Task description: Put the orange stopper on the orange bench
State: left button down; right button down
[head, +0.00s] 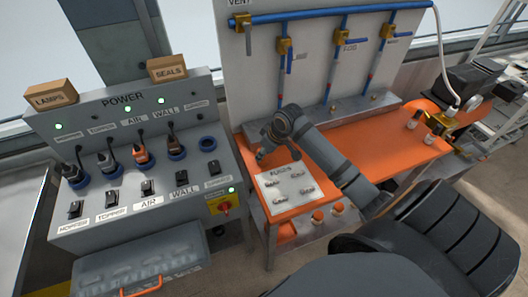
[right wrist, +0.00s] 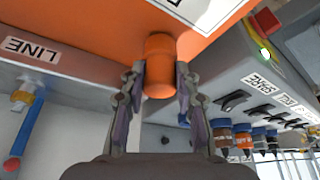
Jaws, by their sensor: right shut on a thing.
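The orange stopper (right wrist: 159,66), a short rounded cylinder, is between the fingers of my right gripper (right wrist: 159,82) in the right wrist view. The gripper is shut on it. The orange bench (right wrist: 115,15) is right behind the stopper there; I cannot tell whether they touch. In the head view my right gripper (head: 263,152) is over the left end of the orange bench (head: 395,147), near its back. The stopper cannot be made out there. My left gripper is not in view.
A white card (head: 283,203) with several small pieces lies on the bench's near left corner. The grey power panel (head: 215,160) with plugs and switches stands left of the bench. A pipe board (head: 262,80) rises behind it.

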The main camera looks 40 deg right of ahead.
jog(key=shift+f, duration=0.15)
jog(key=shift+f, duration=0.1)
jog(key=c, duration=1)
grip_release()
jog(key=shift+v, duration=6.15)
jog(key=shift+f, duration=0.1)
